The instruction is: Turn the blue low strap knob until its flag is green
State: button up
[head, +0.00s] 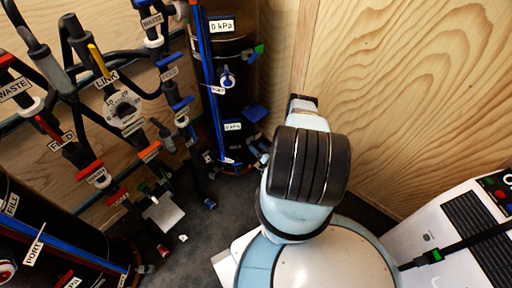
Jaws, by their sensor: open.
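The blue-strapped dark canister (207,100) stands upright against the wood wall, left of my arm. A blue knob (228,77) sits on its upper front, with a small green flag (259,50) to the upper right. A flat blue part (257,113) sticks out on its right side, lower down. The low strap knob and its flag near the canister's foot are too small and partly covered to tell apart. My gripper (262,150) shows only as a small part beside the canister's lower right, mostly hidden behind my arm. Whether it touches anything cannot be seen.
A pipe panel (123,108) with labelled valves fills the upper left. Another dark canister (50,232) with straps stands at lower left. A white case (458,232) with a black strap is at right. Dark floor (190,235) lies between, with small loose pieces.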

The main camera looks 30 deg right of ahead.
jog(key=shift+w+a, duration=0.15)
jog(key=shift+w, duration=0.7)
jog(key=c, duration=1)
